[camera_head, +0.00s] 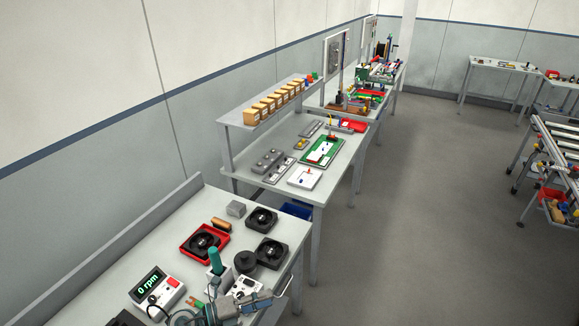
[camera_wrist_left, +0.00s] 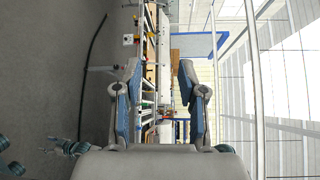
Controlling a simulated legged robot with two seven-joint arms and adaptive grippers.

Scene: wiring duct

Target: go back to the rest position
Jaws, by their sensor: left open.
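My left gripper (camera_head: 245,304) shows at the bottom of the head view, in front of the near bench's front end, partly cut off by the frame edge. In the left wrist view the same gripper (camera_wrist_left: 159,100) has its two blue-padded fingers wide apart, with nothing between them. Beyond the fingers that view shows a sideways picture of benches and a white-framed structure, with no object close to the pads.
The near bench (camera_head: 130,262) carries a red tray (camera_head: 187,256), several black fans, an rpm meter (camera_head: 157,287) and a green-handled tool (camera_head: 215,261). Benches with parts continue behind. The floor (camera_head: 410,210) to the right is clear up to a frame table (camera_head: 541,130).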

